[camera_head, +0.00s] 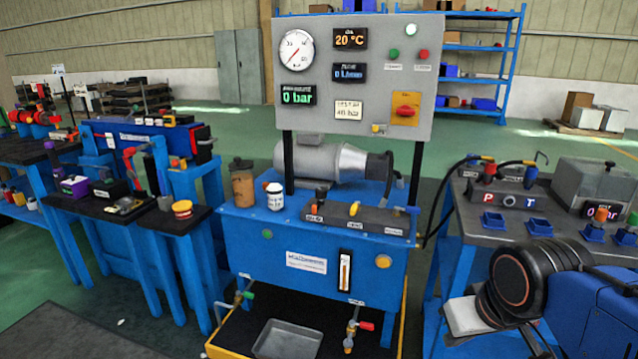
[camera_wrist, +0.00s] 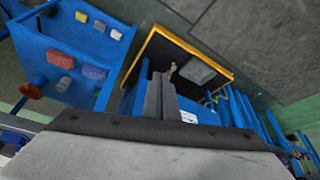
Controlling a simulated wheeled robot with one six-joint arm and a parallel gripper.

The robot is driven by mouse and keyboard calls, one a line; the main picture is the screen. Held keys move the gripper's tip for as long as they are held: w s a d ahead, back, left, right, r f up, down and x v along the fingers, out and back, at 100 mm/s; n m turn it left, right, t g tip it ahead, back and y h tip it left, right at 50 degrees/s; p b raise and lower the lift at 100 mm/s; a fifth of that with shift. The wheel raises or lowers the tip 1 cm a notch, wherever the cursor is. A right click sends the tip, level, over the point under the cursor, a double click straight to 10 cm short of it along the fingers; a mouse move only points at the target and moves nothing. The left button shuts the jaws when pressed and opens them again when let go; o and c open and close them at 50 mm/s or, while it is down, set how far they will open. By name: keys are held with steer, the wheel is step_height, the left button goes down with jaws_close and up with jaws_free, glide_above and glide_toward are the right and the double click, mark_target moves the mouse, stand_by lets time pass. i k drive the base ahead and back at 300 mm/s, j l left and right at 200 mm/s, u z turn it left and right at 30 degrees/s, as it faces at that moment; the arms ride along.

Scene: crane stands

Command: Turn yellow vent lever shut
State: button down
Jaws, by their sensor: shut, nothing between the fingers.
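The small yellow lever (camera_head: 354,208) stands on the dark valve block (camera_head: 365,220) on top of the blue tank unit in the head view. An orange-red lever (camera_head: 321,193) is to its left and a blue lever is near the block's right end. The exact turn angle of the yellow lever is too small to tell. My gripper (camera_wrist: 160,90) shows in the wrist view with its dark fingers together, empty. It is apart from the yellow lever, which I cannot make out in the wrist view. In the head view my arm is at the lower right.
The gauge panel (camera_head: 365,75) rises behind the valve block. A brown bottle (camera_head: 242,185) and a white jar (camera_head: 275,197) stand on the tank top at left. A dark-topped bench (camera_head: 470,215) with connectors is at right. A metal tray (camera_head: 288,340) lies below the tank.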

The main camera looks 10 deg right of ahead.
mark_target(355, 206)
steer(key=i+j+z, duration=0.2)
steer(key=z, duration=0.15)
steer(key=i+j+z, duration=0.15)
steer(key=j+z, duration=0.2)
